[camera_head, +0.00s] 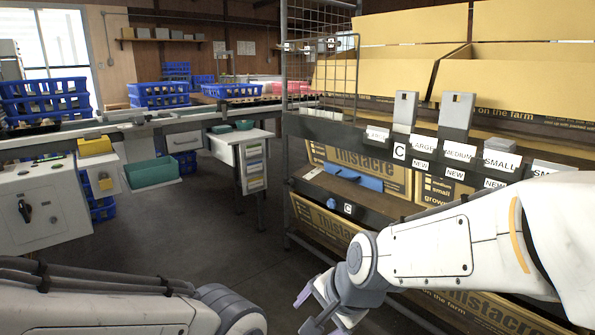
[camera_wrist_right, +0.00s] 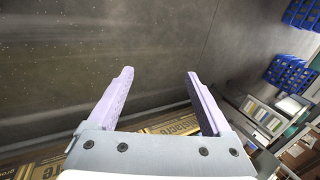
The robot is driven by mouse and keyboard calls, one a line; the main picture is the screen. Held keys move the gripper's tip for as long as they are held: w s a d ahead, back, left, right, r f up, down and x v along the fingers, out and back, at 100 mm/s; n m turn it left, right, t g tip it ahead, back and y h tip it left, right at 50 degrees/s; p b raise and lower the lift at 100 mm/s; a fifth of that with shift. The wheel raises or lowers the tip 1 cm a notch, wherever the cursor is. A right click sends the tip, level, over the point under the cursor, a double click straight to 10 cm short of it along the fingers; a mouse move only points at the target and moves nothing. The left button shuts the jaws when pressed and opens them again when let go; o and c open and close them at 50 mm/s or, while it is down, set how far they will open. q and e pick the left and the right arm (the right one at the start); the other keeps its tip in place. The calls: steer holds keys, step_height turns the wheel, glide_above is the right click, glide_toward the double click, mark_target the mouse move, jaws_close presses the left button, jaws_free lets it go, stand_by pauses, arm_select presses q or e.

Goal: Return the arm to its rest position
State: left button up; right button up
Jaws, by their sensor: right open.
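My right arm comes in from the right in the head view and reaches across in front of the shelf rack. Its gripper (camera_head: 318,311) hangs low near the bottom middle of the head view, over the dark floor beside the rack. In the right wrist view the right gripper (camera_wrist_right: 160,98) has its two pale lilac fingers spread apart, with only floor between them. It holds nothing. My left arm shows at the bottom left of the head view, but its gripper is outside the frame.
The shelf rack (camera_head: 345,132) with labelled cardboard boxes (camera_head: 362,171) stands close to my right arm. A conveyor line (camera_head: 190,120) with blue crates (camera_head: 160,94) runs along the left and back. A grey control cabinet (camera_head: 45,210) stands at left. The floor (camera_head: 215,215) between is clear.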

steer(key=s+d+r+n+g+h+p, duration=0.1)
steer(key=s+r+n+g+p, duration=0.2)
steer(key=s+n, duration=0.55)
steer(key=s+r+n+g+h+p, duration=0.1)
steer(key=s+r+n+p, duration=0.3)
steer(key=s+n, duration=0.45)
arm_select(q)
step_height(320, 180, up, 46)
steer(key=p, duration=3.7)
steer(key=shift+r, duration=0.25)
arm_select(e)
step_height(320, 180, up, 37)
steer(key=shift+s+d+f+g, duration=0.2)
steer(key=shift+s+d+g, duration=0.1)
steer(key=shift+s, duration=0.1)
